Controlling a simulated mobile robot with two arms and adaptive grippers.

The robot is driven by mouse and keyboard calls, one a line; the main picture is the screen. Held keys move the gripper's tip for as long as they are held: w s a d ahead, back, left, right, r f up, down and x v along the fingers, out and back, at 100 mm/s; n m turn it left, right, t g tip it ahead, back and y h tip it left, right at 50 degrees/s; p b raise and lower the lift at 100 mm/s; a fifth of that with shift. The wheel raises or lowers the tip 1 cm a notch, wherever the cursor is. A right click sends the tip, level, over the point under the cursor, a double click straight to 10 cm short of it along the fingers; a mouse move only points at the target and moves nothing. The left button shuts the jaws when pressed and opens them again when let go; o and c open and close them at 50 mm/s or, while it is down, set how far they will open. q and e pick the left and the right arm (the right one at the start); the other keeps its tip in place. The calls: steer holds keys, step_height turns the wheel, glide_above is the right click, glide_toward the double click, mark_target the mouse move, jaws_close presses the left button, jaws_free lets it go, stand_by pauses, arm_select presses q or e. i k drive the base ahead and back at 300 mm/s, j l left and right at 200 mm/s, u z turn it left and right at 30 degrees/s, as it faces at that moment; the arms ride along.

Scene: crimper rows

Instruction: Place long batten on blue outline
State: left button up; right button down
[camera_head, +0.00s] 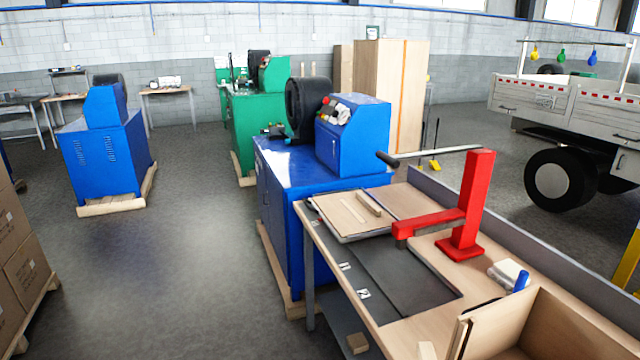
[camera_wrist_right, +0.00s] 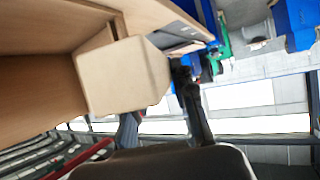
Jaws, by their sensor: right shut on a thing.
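In the right wrist view a pale wooden piece (camera_wrist_right: 125,76) shows a blunt end close to the camera; its full length is hidden. My right gripper (camera_wrist_right: 160,112) is around it, with a dark finger on the right and a greyer finger partly behind the wood on the left; it is shut on this piece. Neither gripper shows in the head view. There, a thin pale strip (camera_head: 352,210) and a short thicker wooden piece (camera_head: 369,203) lie on a light board (camera_head: 325,206) on the workbench. I cannot make out a blue outline.
The bench (camera_head: 410,325) carries a red lever tool (camera_head: 473,205), a dark mat (camera_head: 400,278) and white and blue items (camera_head: 510,275). An open wooden box (camera_head: 560,325) stands at its near right. A blue machine (camera_head: 350,140) stands behind.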

mark_target(351, 210)
steer(key=i+j+u, duration=0.2)
steer(key=i+j, duration=0.15)
steer(key=i+j+u, duration=0.15)
steer(key=i, duration=0.3)
steer(key=i+j+u, duration=0.2)
steer(key=i, duration=0.25)
steer(key=i+j+u, duration=0.2)
steer(key=i, duration=1.15)
steer(key=i+j, duration=0.15)
steer(key=i, duration=0.8)
steer(key=i+l+z, duration=0.1)
steer(key=i+z, duration=0.75)
steer(key=i+j+z, duration=0.25)
steer(key=i+z, duration=0.15)
steer(key=i, duration=0.1)
